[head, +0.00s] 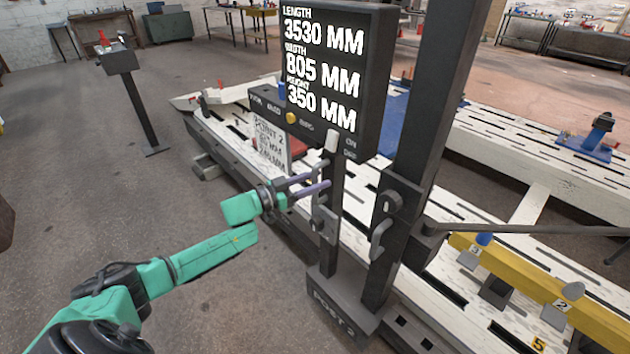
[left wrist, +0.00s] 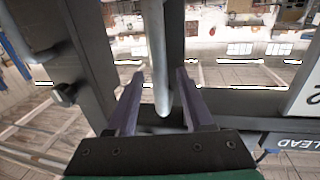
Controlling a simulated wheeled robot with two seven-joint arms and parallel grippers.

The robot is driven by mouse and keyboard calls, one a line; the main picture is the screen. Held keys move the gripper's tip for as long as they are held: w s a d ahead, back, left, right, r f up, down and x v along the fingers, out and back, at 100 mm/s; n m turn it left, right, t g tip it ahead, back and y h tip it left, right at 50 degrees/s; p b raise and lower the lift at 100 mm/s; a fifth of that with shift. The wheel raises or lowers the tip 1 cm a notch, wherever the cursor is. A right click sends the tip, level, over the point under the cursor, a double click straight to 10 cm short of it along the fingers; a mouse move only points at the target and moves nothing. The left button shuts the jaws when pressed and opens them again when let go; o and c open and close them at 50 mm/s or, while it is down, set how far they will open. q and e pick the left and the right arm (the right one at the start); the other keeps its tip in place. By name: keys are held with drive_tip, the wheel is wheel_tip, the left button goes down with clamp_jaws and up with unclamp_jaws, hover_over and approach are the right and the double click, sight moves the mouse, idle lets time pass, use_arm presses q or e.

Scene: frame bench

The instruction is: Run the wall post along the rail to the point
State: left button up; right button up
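The wall post (head: 425,110) is a tall dark upright on a base marked POST 2 (head: 330,308), standing at the side of the long white slotted bench (head: 375,245). A thinner dark bar with a pale grey handle (head: 331,143) stands on its left side. My left gripper (head: 326,173) is open at this bar, with its purple fingers pointing right. In the left wrist view a grey vertical rod (left wrist: 159,60) shows between the fingers, with a gap on each side. I cannot tell how deep it sits between them. My right gripper is not in view.
A display (head: 322,75) on the post reads length 3530, width 805, height 350 mm. A card reading POINT 2 (head: 269,145) hangs by the bench. A yellow numbered beam (head: 580,310) lies right. The floor (head: 90,200) on the left is clear around a small stand (head: 135,95).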

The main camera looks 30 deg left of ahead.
use_arm(q)
drive_tip(key=shift+s+a+f, duration=0.1)
drive_tip(key=shift+s+a, duration=0.15)
drive_tip(key=shift+s, duration=0.1)
drive_tip(key=p+v, duration=0.1)
drive_tip(key=v, duration=1.2)
drive_tip(key=shift+s, duration=0.3)
drive_tip(key=shift+a, duration=0.2)
